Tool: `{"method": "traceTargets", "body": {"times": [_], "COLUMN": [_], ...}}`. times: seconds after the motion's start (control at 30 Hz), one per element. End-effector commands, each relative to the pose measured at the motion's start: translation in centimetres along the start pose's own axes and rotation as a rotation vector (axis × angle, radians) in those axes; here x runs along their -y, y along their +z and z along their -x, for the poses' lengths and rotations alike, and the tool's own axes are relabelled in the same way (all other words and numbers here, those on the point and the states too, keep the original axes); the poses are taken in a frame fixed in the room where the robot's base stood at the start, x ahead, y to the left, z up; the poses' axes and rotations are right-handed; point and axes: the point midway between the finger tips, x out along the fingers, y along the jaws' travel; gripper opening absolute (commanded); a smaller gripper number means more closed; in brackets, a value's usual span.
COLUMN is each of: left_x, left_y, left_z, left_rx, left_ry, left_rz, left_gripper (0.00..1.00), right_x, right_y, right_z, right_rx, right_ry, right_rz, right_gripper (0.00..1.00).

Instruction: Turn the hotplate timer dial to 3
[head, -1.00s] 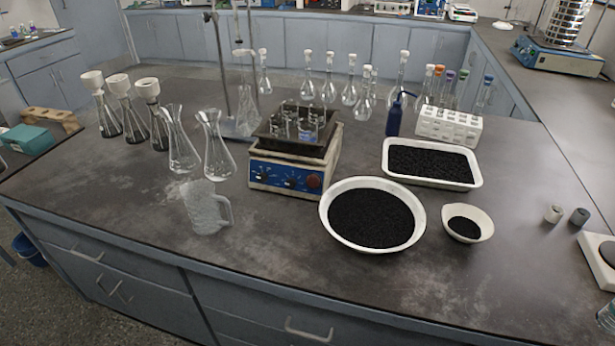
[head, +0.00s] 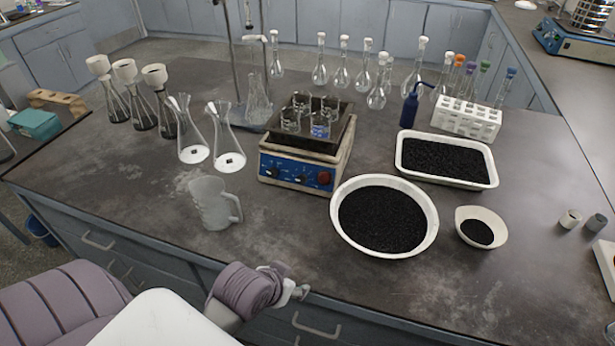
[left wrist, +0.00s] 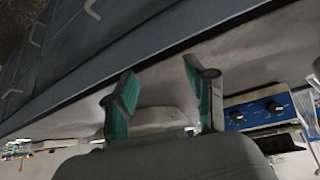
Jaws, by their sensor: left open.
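The hotplate (head: 302,148) stands mid-bench in the head view, with several small beakers (head: 320,124) on its dark top. Its blue front panel carries two dark dials (head: 271,172) (head: 302,179) and a dark red knob (head: 324,177). The markings are too small to read, and I cannot tell which one is the timer dial. My left gripper (head: 297,290) is at the bench's front edge, well in front of the hotplate and apart from it. In the left wrist view its green-padded fingers (left wrist: 163,98) are spread and empty, with the blue panel (left wrist: 262,110) to their right. My right gripper is out of view.
A plastic jug (head: 212,203) stands front left of the hotplate, with two flasks (head: 228,140) behind it. A round dish of black grains (head: 430,236) sits to the right front. A stand (head: 230,70) rises behind. Bare bench lies directly before the hotplate.

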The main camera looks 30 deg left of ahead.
Motion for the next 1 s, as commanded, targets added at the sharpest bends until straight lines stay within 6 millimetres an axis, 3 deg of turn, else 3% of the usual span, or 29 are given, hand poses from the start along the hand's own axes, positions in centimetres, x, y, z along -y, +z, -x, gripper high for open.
{"method": "traceTargets", "body": {"times": [0.2, 0.4, 0.5, 0.67, 1.0], "left_x": [5.0, 9.9, 11.2, 11.6, 12.9], "left_y": [-8.0, -13.7, -14.9, -15.9, -19.6], "left_z": [-0.9, 0.0, 0.3, -0.7, -6.4], "left_rx": [-0.286, -0.522, -0.581, -0.593, -0.591], "left_ry": [-0.05, -0.097, -0.11, -0.112, -0.112], "left_rz": [0.148, 0.274, 0.305, 0.31, 0.309], "left_gripper": [0.56, 0.56, 0.56, 0.56, 0.56], "right_x": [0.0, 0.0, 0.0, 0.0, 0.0], "right_y": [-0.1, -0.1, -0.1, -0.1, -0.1], "right_z": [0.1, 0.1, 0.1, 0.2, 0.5], "right_rx": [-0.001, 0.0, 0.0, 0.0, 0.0], "right_ry": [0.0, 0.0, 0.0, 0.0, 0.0], "right_rz": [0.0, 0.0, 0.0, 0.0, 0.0], "right_gripper": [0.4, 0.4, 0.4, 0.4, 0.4]}}
